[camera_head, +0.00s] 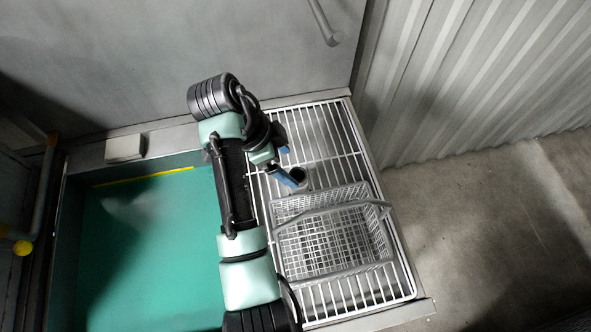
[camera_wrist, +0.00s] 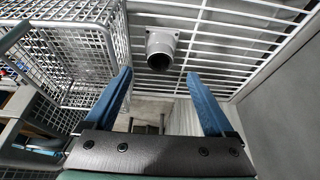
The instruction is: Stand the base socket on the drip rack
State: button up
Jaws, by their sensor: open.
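The base socket (camera_wrist: 160,47) is a short grey cylinder with a dark round opening and a flange. It stands on the white wire drip rack (camera_wrist: 240,42) in the wrist view, ahead of my gripper and between the lines of its fingers. In the head view the base socket (camera_head: 299,176) stands upright on the drip rack (camera_head: 352,150), just behind the wire basket. My gripper (camera_wrist: 162,92) has two blue fingers, spread apart with nothing between them. In the head view my gripper (camera_head: 287,166) is beside the socket, and one finger overlaps its edge. I cannot tell whether they touch.
A grey wire basket (camera_head: 385,243) with a handle stands on the rack in front of the socket. A teal-floored basin (camera_head: 150,240) lies to the left. A small pale block (camera_head: 124,148) sits on its rear ledge. The rack's right rear part is clear.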

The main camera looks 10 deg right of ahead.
jog(key=p+v, duration=0.1)
jog(key=v, duration=0.3)
jog(key=shift+r, duration=0.15)
jog(key=w+r+n+t, duration=0.5)
jog(key=w+r+t, duration=0.4)
jog(key=r, duration=0.4)
notch_tip(320, 180, up, 14)
jog(key=w+n+t+y, duration=0.1)
jog(key=w+n+t, duration=0.2)
jog(key=n+t, duration=0.15)
jog(key=s+a+r+n+t+y, duration=0.1)
jog(key=s+r+t, duration=0.3)
jog(key=r, duration=0.5)
jog(key=s+a+r+n+t+y, duration=0.1)
jog(key=s+r+n+t, duration=0.3)
jog(key=s+r, duration=0.4)
jog(key=s+a+r+n+t+y, duration=0.1)
jog(key=s+a+r+n+t, duration=0.1)
jog(key=s+r+t, duration=0.4)
notch_tip(320, 180, up, 6)
jog(key=shift+s+f+n, duration=0.2)
jog(key=shift+s+n, duration=0.25)
jog(key=shift+n, duration=0.3)
